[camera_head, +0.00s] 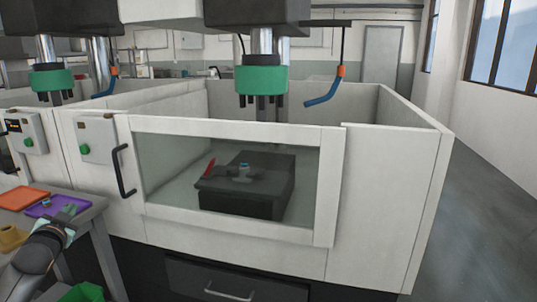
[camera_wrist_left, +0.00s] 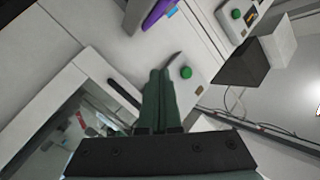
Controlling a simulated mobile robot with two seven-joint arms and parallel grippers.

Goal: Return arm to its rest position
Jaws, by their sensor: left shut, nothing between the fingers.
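My left arm comes in at the lower left of the head view. Its gripper (camera_head: 66,224) is at the near edge of the purple tray (camera_head: 48,206), left of the white machine. In the left wrist view the two dark green fingers of the left gripper (camera_wrist_left: 160,76) lie together, with nothing between them. The fingertips show against the white machine front, close to a green button (camera_wrist_left: 186,72) in the picture; whether they touch anything cannot be told. My right gripper is not in view.
The white enclosure (camera_head: 395,190) has a glass front door with a black handle (camera_head: 123,172). A dark block (camera_head: 240,205) sits inside, below a green-collared spindle (camera_head: 262,80). An orange tray (camera_head: 22,198) and a yellow item (camera_head: 11,238) lie on the side table. Floor at right is clear.

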